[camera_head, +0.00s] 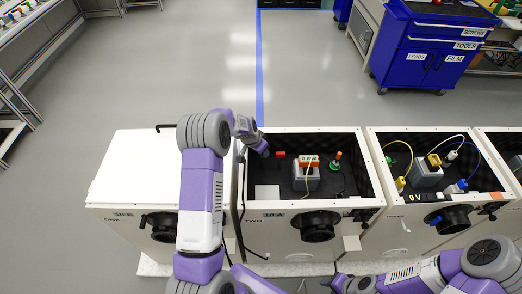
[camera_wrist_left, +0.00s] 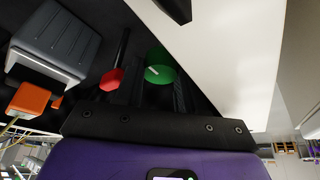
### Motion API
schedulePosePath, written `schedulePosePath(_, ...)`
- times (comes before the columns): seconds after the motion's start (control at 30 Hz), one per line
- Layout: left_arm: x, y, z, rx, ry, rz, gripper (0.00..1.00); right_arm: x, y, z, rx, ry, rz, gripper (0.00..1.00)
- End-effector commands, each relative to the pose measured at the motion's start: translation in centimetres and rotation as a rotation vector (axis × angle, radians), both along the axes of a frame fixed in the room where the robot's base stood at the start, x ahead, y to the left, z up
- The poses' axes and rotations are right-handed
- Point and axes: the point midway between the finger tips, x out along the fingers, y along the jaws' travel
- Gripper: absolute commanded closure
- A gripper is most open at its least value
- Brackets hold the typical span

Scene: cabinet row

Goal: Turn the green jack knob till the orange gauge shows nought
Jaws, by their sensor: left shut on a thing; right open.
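The green jack knob (camera_wrist_left: 160,66), round with a pale mark, sits on the dark floor of the open middle cabinet. My left gripper (camera_head: 264,150) reaches in at the cabinet's back left corner and is shut on the knob; in the head view it hides the knob. The orange gauge (camera_head: 308,161) sits on a grey block inside this cabinet; it also shows edge-on in the left wrist view (camera_wrist_left: 31,100). Its reading is too small to tell. My right gripper (camera_head: 340,284) is open at the bottom edge, in front of the cabinets, away from the knob.
A red knob (camera_wrist_left: 112,79) stands close beside the green one. A green and red post (camera_head: 337,156) is right of the gauge. The cabinet on the right (camera_head: 375,146) holds cables and another grey block. The left cabinet (camera_head: 138,165) has a closed white top.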

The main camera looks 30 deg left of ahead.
Motion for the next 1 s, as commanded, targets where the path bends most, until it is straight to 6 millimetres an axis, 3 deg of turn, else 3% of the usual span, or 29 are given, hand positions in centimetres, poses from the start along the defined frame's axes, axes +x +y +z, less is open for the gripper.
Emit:
schedulePosePath(0.03, 0.0, 0.0, 0.0, 0.0, -0.001, 0.002, 0.91, 0.0, 0.0, 0.0, 0.0, 0.0, 0.0, 0.57)
schedulePosePath(0.07, 0.0, 0.0, 0.0, 0.0, -0.001, 0.002, 0.59, 0.0, 0.0, 0.0, 0.0, 0.0, 0.0, 0.57)
schedulePosePath(0.23, 0.0, 0.0, 0.0, 0.0, -0.001, 0.002, 0.36, 0.0, 0.0, 0.0, 0.0, 0.0, 0.0, 0.57)
schedulePosePath(0.63, -0.1, 0.1, 0.2, 0.003, 0.001, 0.036, 0.36, 0.0, 0.0, 0.8, 0.0, 0.0, 0.0, 0.57)
schedulePosePath(1.0, -0.3, -0.2, 0.4, 0.004, 0.008, 0.318, 0.36, 0.0, 0.0, 5.6, 0.0, 0.0, 0.0, 0.57)
